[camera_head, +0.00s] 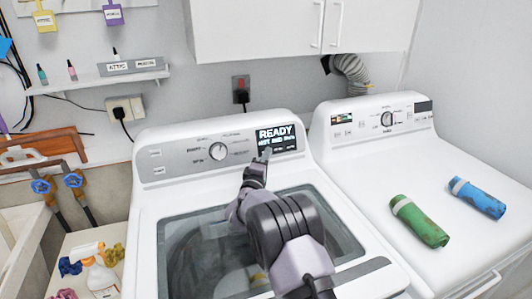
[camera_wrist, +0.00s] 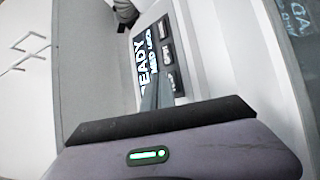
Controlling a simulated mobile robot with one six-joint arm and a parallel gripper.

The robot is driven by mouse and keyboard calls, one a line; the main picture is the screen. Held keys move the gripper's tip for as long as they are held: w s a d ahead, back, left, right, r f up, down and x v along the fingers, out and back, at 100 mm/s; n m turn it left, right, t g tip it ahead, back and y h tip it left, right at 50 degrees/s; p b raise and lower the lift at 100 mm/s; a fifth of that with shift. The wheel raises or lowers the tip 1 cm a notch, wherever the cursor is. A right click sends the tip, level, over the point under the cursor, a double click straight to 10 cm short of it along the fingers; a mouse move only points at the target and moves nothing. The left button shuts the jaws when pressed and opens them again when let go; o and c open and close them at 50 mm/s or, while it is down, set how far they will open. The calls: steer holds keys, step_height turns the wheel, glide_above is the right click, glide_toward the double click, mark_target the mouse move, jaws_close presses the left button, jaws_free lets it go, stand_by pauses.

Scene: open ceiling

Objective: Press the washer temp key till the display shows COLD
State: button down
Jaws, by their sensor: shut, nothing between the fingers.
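The washer (camera_head: 150,215) stands in the middle with its back control panel facing me. Its dark display (camera_head: 277,134) reads READY in large letters, with a smaller line below that seems to start with HOT and is hard to read. A row of small dark keys (camera_head: 279,149) runs along the display's lower edge; their labels are too small to read. My gripper (camera_head: 265,155) is shut and empty, its tips at the lower left of the display, over the key row. In the wrist view the display (camera_wrist: 145,60) appears turned sideways, and the fingers (camera_wrist: 157,90) reach its edge. I cannot tell if they touch.
The dryer (camera_head: 350,170) on the right carries a green roll (camera_head: 420,222) and a blue roll (camera_head: 477,198). A spray bottle (camera_head: 98,272) stands at lower left. White cabinets (camera_head: 300,25) hang above.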

steer(key=shift+w+a+f+b, duration=0.1)
steer(key=shift+w+f+b, duration=0.05)
steer(key=shift+f+b, duration=0.15)
stand_by(0.4)
steer(key=shift+f, duration=0.15)
stand_by(0.4)
steer(key=shift+f, duration=0.4)
steer(key=shift+s, duration=0.3)
steer(key=s, duration=0.1)
steer(key=s+d+r, duration=0.1)
steer(key=shift+s+d+r, duration=0.15)
steer(key=shift+s+d, duration=0.05)
steer(key=shift+s, duration=0.2)
steer(key=shift+s+d+r, duration=0.3)
steer(key=shift+s+r, duration=0.25)
steer(key=shift+s, duration=0.2)
steer(key=shift+w+r, duration=0.1)
steer(key=shift+r, duration=0.05)
